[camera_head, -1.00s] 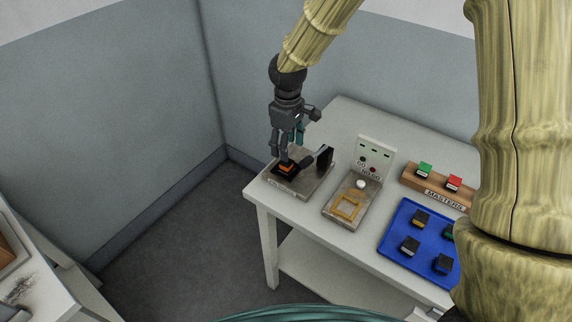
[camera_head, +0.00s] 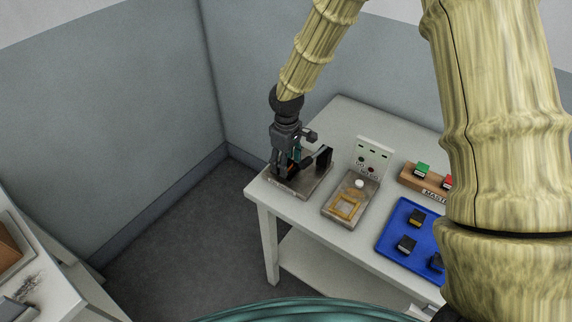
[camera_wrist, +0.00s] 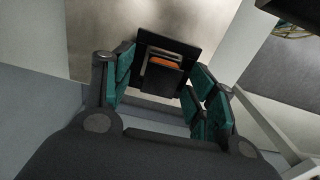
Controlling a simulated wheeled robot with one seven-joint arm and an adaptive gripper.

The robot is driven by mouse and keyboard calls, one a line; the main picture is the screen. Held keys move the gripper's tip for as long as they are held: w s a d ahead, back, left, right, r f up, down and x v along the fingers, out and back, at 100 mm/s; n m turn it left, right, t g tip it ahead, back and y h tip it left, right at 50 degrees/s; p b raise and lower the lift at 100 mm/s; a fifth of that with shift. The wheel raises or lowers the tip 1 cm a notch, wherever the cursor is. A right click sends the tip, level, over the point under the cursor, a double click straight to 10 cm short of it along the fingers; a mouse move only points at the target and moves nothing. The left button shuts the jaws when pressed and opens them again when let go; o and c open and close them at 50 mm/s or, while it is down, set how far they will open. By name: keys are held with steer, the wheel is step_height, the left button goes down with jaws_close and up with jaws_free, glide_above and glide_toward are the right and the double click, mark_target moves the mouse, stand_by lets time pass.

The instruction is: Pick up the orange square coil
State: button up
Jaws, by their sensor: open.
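The orange square coil shows as a small orange patch on a black block, partly hidden by my fingers in the head view (camera_head: 291,169). In the wrist view its orange strip (camera_wrist: 165,63) sits on the black block, over a black square base (camera_wrist: 192,51) on a metal plate. My gripper (camera_head: 283,171) is open and points down over it. In the wrist view the teal-padded fingers of my gripper (camera_wrist: 163,80) stand on either side of the block, apart from each other. I cannot tell whether they touch it.
A black upright part (camera_head: 323,157) stands on the same plate, close right of my gripper. Farther right on the white table (camera_head: 301,223) are a fixture with a yellow frame (camera_head: 347,206), a socket panel (camera_head: 374,156), a blue tray (camera_head: 387,243) with blocks and a wooden rack (camera_head: 407,179).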

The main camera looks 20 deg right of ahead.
steer(key=shift+c, duration=0.2)
steer(key=c, duration=1.2)
steer(key=shift+o, duration=0.2)
